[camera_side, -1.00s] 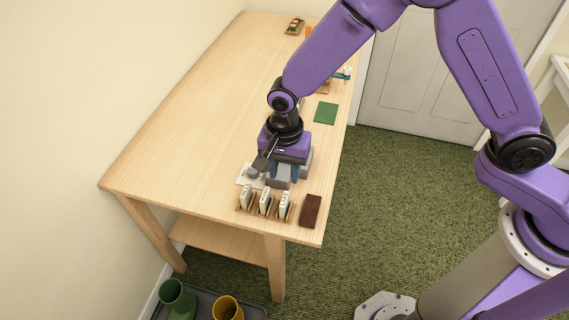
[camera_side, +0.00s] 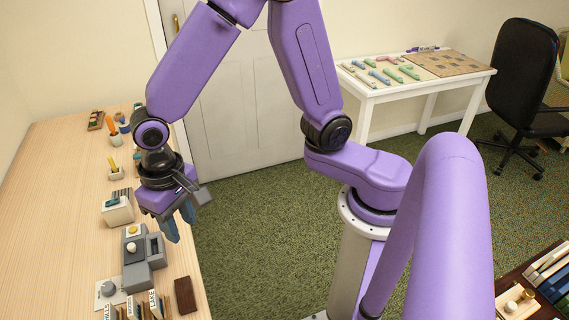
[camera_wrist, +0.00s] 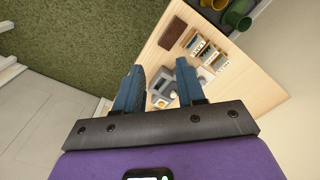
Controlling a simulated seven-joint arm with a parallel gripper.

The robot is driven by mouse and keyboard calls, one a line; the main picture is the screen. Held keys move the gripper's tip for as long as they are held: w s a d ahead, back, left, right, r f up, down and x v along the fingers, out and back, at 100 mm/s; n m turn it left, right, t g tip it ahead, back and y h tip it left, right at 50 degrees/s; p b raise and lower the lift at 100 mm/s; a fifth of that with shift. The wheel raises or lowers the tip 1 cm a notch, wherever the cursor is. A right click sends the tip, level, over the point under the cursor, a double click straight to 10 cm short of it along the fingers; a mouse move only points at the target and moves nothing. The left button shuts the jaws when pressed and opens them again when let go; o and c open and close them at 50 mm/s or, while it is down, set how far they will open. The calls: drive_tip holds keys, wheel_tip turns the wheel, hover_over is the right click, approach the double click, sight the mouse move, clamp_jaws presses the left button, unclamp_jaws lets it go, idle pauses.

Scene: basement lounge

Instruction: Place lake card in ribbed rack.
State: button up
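My gripper (camera_side: 181,230) is raised over the right edge of the wooden table, with its blue fingers pointing down. In the wrist view the fingers (camera_wrist: 160,72) are apart with nothing between them, so it is open and empty. The lake card (camera_side: 155,303), white with dark lettering reading LAKE, stands upright at the near end of the table, rightmost of the lettered cards there. The cards' small wooden holders show in the wrist view (camera_wrist: 205,50), lettering unreadable. A white block with dark ridges on top (camera_side: 117,207) stands farther back; I cannot tell whether it is the ribbed rack.
A grey stepped device with a pale knob (camera_side: 137,262) stands between the white block and the cards. A dark brown block (camera_side: 185,295) lies right of the cards. Cups and small holders (camera_side: 115,140) stand farther back. A white side table (camera_side: 440,75) is beyond the arm.

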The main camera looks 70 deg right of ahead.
drive_tip(key=s+d+r+n, duration=0.2)
drive_tip(key=s+d+n, duration=0.4)
drive_tip(key=s+d, duration=0.2)
drive_tip(key=s+d+r+n, duration=0.3)
drive_tip(key=s+d+n, duration=0.4)
drive_tip(key=s+d, duration=0.1)
drive_tip(key=shift+d+r, duration=0.3)
